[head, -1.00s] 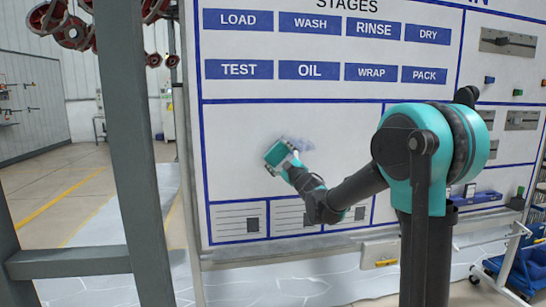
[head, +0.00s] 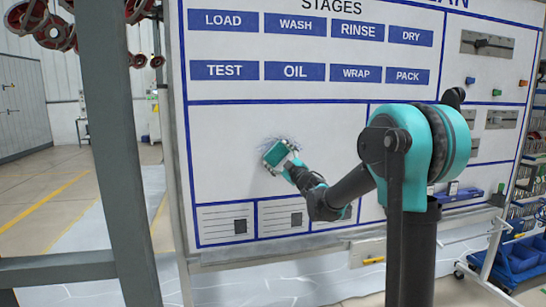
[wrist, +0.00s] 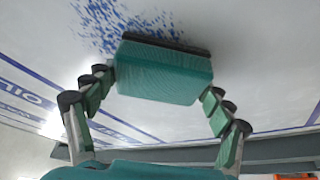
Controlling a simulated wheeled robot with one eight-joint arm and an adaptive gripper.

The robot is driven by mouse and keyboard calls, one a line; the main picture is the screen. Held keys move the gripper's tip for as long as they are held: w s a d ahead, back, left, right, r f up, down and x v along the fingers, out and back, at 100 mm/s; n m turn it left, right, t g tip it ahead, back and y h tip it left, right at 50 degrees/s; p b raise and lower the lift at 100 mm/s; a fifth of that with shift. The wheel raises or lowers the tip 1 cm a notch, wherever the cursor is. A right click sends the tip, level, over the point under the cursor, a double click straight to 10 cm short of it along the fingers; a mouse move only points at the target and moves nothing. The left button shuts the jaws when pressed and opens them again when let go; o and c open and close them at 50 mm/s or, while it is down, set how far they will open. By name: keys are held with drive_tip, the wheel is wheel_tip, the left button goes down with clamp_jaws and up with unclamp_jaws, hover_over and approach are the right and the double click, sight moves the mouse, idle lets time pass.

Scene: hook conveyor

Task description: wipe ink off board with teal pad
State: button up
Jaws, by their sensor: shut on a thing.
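The white board (head: 230,130) stands upright in front of me, with blue labels and lines. A blue ink patch (wrist: 125,25) of scattered specks shows on the board in the wrist view, just beyond the pad. The teal pad (wrist: 160,72), with a dark face, is at the board in the blank area below the labels; it also shows in the head view (head: 277,154). My gripper (wrist: 160,82) is shut on the pad, one finger on each side. I cannot tell whether the pad's face touches the board. The pad hides part of the ink in the head view.
A grey post (head: 112,150) stands left of the board. A narrow ledge (head: 300,250) runs below the board. A blue box (head: 458,199) lies at the right, near a cart with blue bins (head: 515,255). Red wheels (head: 28,15) hang at upper left.

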drive_tip(key=shift+w+d, duration=0.55)
drive_tip(key=shift+d, duration=1.4)
drive_tip(key=shift+w+d, duration=0.6)
drive_tip(key=shift+d, duration=1.35)
drive_tip(key=shift+w+d, duration=0.55)
drive_tip(key=shift+d, duration=1.4)
drive_tip(key=shift+a, duration=0.1)
drive_tip(key=shift+s+a, duration=0.2)
drive_tip(key=shift+a, duration=0.65)
drive_tip(key=shift+s+a, duration=0.15)
drive_tip(key=shift+a, duration=0.7)
drive_tip(key=shift+c, duration=0.5)
drive_tip(key=shift+s+a, duration=0.35)
drive_tip(key=shift+a, duration=0.75)
drive_tip(key=shift+s+a, duration=0.4)
drive_tip(key=shift+a, duration=0.65)
drive_tip(key=shift+s+a, duration=0.35)
drive_tip(key=shift+a, duration=0.75)
approach(251, 144)
drive_tip(key=shift+w+a+f, duration=0.2)
drive_tip(key=shift+w+a, duration=0.3)
drive_tip(key=shift+w, duration=0.35)
drive_tip(key=shift+w+a+f, duration=0.2)
drive_tip(key=shift+w+a, duration=0.35)
drive_tip(key=shift+w, duration=0.3)
drive_tip(key=shift+w+a+f, duration=0.15)
drive_tip(key=shift+w+a, duration=0.35)
drive_tip(key=shift+w, duration=0.4)
drive_tip(key=shift+r, duration=0.15)
